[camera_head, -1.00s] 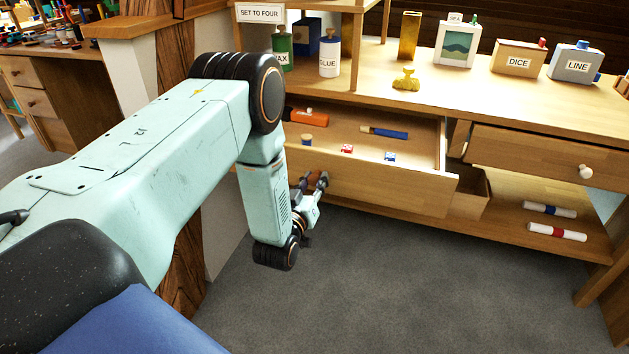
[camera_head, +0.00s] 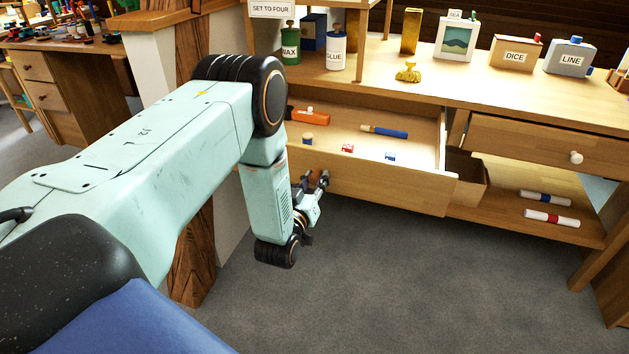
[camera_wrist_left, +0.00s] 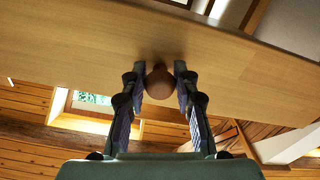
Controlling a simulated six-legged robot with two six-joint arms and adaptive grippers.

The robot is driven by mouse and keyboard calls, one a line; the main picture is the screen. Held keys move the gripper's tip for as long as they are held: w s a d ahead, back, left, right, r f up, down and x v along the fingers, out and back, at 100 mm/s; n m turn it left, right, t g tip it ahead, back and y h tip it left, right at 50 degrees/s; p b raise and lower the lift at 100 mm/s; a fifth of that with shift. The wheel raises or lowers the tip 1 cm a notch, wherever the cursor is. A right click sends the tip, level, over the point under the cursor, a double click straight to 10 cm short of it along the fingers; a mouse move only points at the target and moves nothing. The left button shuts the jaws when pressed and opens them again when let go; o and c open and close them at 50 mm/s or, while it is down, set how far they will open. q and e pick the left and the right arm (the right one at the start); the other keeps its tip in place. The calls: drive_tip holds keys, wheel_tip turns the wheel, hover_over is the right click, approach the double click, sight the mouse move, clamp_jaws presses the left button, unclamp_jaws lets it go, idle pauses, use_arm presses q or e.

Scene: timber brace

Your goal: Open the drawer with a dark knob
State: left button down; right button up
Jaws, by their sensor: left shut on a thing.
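The drawer (camera_head: 385,186) with the dark knob is pulled out from the bench, and its inside shows from above. The brown knob (camera_wrist_left: 160,82) is round and sits on the drawer's wooden front in the left wrist view. My left gripper (camera_head: 318,180) is at the left part of the drawer front. In the left wrist view its two fingers (camera_wrist_left: 160,88) stand on either side of the knob, shut on it. My right gripper is not in view.
The open drawer holds an orange tool (camera_head: 308,115), a blue-handled tool (camera_head: 385,131) and small blocks. A closed drawer with a pale knob (camera_head: 576,157) is at right. Bottles and labelled boxes stand on the benchtop. Grey floor (camera_head: 400,290) in front is clear.

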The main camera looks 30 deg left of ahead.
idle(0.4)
use_arm(q)
drive_tip(key=c, duration=1)
unclamp_jaws()
drive_tip(key=v, duration=1.2)
